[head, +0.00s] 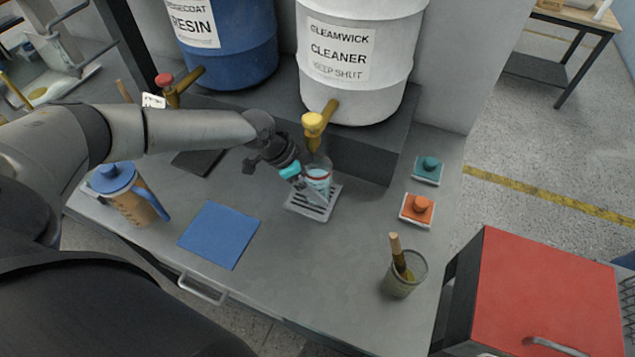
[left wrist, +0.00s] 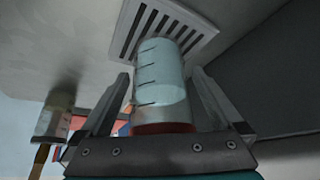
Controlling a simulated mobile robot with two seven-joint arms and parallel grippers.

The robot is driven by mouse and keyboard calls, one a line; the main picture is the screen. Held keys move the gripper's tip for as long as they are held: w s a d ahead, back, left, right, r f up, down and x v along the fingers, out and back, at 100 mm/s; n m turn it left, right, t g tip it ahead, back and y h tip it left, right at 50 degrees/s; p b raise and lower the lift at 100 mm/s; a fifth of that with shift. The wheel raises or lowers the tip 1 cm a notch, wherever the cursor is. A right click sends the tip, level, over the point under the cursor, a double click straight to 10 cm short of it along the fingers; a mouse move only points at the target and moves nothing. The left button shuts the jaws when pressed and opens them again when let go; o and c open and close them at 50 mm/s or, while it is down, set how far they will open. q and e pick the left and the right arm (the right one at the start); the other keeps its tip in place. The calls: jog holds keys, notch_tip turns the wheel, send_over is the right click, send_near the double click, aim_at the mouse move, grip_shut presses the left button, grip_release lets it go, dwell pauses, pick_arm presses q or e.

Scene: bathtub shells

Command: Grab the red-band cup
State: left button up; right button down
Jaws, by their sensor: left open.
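The red-band cup (head: 318,177) is a clear cup with dark measuring marks and a red band near its rim. It stands on a slotted drain grate (head: 327,206) below the yellow tap (head: 314,122) of the white cleaner drum. It looks filled with something pale. My left gripper (head: 304,186) is at the cup. In the left wrist view the open fingers (left wrist: 163,95) lie on either side of the cup (left wrist: 160,80), with its red band near the palm. I cannot tell whether either finger touches it. My right gripper is not in view.
The white cleaner drum (head: 390,50) and blue resin drum (head: 245,45) stand on a raised ledge behind. A blue mat (head: 219,235), a blue-lidded jug (head: 130,195), a cup with a brush (head: 404,275), and orange (head: 417,210) and teal (head: 428,170) pieces are on the bench. The bench's front middle is clear.

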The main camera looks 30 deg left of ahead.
pick_arm(q)
jog(key=shift+w+d+f, duration=0.15)
jog(key=shift+d+f, duration=0.05)
jog(key=shift+f, duration=0.25)
jog(key=c, duration=1.4)
